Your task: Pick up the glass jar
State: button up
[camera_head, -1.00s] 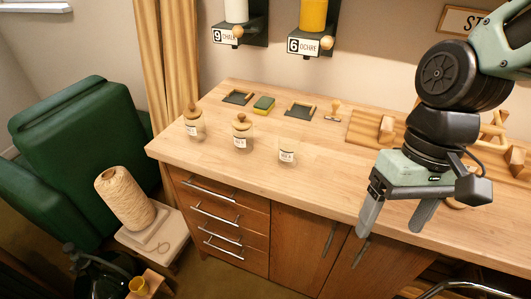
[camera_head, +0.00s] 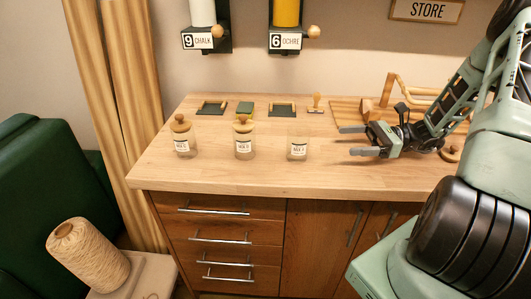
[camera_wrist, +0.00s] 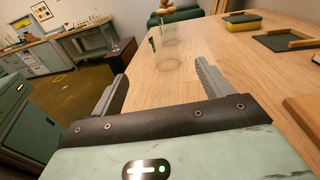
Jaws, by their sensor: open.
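Three glass jars with white labels stand upright in a row on the wooden worktop (camera_head: 260,178). The left jar (camera_head: 183,141) and the middle jar (camera_head: 244,144) have round wooden lids. The right jar (camera_head: 298,149) has no lid and looks clear and empty. My gripper (camera_head: 351,141) is open and empty, low above the worktop to the right of the lidless jar, its fingers pointing left at it with a gap between. In the wrist view that jar (camera_wrist: 168,56) stands ahead between the two fingers, and a wooden-lidded jar shows behind it.
Small dark trays (camera_head: 282,109), a green and yellow sponge (camera_head: 245,108) and a wooden stamp (camera_head: 317,104) lie behind the jars. A wooden rack (camera_head: 388,92) stands at the back right. Clear worktop lies in front of the jars.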

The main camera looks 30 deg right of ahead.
jog(key=shift+d+f+m+t, duration=0.25)
jog(key=shift+d+m+t, duration=0.1)
jog(key=shift+t, duration=0.15)
jog(key=shift+w+a, duration=0.25)
jog(key=p, duration=0.2)
send_near(288, 140)
jog(key=w+a, duration=0.2)
jog(key=w, duration=0.1)
jog(key=shift+a+f, duration=0.2)
jog(key=shift+f, duration=0.15)
jog(key=shift+p+x, duration=0.85)
jog(key=shift+x, duration=1.9)
jog(key=shift+s+a+f, duration=0.1)
jog(key=shift+s, duration=0.05)
jog(key=c, duration=1.2)
